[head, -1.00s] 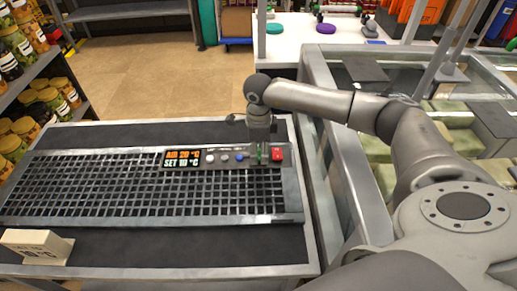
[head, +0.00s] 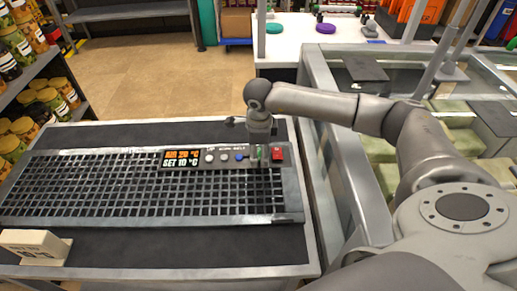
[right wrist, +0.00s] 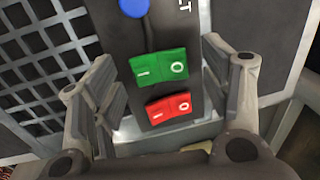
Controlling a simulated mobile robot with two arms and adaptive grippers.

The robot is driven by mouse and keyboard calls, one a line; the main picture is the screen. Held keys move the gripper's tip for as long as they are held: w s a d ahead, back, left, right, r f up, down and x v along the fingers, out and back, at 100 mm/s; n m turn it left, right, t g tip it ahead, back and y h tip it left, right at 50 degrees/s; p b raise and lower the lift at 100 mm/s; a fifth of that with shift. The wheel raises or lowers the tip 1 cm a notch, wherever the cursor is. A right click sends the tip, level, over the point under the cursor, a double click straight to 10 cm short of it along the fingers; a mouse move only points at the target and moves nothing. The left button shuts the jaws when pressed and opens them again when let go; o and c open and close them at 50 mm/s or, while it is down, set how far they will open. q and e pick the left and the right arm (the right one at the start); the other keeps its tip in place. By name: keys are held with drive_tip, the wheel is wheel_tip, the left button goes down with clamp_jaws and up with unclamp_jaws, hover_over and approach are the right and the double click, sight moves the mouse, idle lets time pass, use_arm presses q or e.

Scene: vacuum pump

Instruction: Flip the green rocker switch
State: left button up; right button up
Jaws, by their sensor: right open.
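The green rocker switch (right wrist: 158,68) sits on the dark control panel (head: 213,158), marked I at its left and O at its right in the right wrist view. I cannot tell which side is pressed in. A red rocker switch (right wrist: 170,107) sits beside it and also shows in the head view (head: 277,154). My right gripper (head: 262,150) points down over the green switch. In the right wrist view its open fingers stand wide apart on either side of the panel, with nothing between them gripped. My left gripper is not in view.
The panel has a lit display (head: 182,158), white knobs and a blue button (head: 239,156). It stands at the back of a black grille (head: 150,190) on a table. A beige block (head: 35,246) lies front left. Jar shelves (head: 35,100) stand left, a glass-sided case (head: 350,170) right.

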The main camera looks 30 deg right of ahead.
sight(259, 159)
drive_tip(key=shift+r, duration=0.1)
wheel_tip(259, 159, up, 12)
drive_tip(key=s, duration=0.1)
drive_tip(key=shift+s+a, duration=0.2)
drive_tip(key=shift+a, duration=0.25)
